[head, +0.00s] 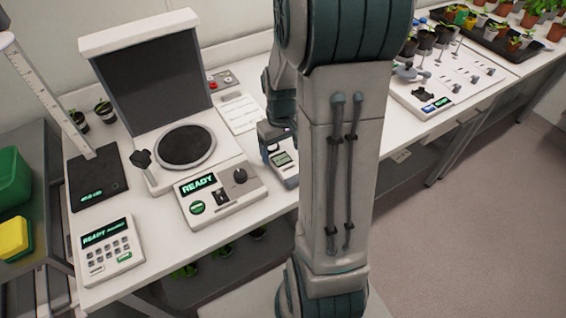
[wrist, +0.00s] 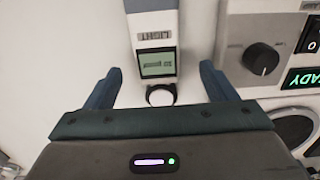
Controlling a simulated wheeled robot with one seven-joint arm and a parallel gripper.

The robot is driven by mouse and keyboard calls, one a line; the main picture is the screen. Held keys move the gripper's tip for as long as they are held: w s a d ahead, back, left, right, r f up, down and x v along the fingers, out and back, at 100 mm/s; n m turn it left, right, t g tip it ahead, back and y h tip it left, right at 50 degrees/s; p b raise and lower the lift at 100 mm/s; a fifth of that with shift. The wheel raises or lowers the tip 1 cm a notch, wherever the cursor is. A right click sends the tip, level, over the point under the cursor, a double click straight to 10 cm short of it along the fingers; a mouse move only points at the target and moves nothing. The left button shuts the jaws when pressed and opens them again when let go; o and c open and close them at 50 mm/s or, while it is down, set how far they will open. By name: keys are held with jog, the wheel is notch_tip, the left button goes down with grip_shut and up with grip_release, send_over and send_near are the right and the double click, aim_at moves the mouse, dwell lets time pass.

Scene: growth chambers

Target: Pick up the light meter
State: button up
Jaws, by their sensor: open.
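The light meter (wrist: 154,35) is a pale handheld device with a grey-green screen, a "LIGHT" label and a dark round part at its near end. It lies on the white bench. In the head view the light meter (head: 284,160) shows beside the console, partly hidden by my arm. My gripper (wrist: 160,80) is open, with one blue finger on each side of the meter's screen end and a gap on both sides. In the head view my gripper (head: 272,132) is at the meter, mostly hidden behind my arm, so contact cannot be told.
A console (head: 221,194) reading READY with a dark knob stands just left of the meter. A paper sheet (head: 240,113) lies behind it. A keypad box (head: 108,248) and a scale (head: 97,178) are farther left. A tool board (head: 437,88) is to the right.

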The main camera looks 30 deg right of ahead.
aim_at(283, 161)
jog(key=shift+d+f, duration=0.2)
jog(key=shift+f, duration=2.05)
jog(key=c, duration=1.2)
jog(key=shift+r, duration=0.1)
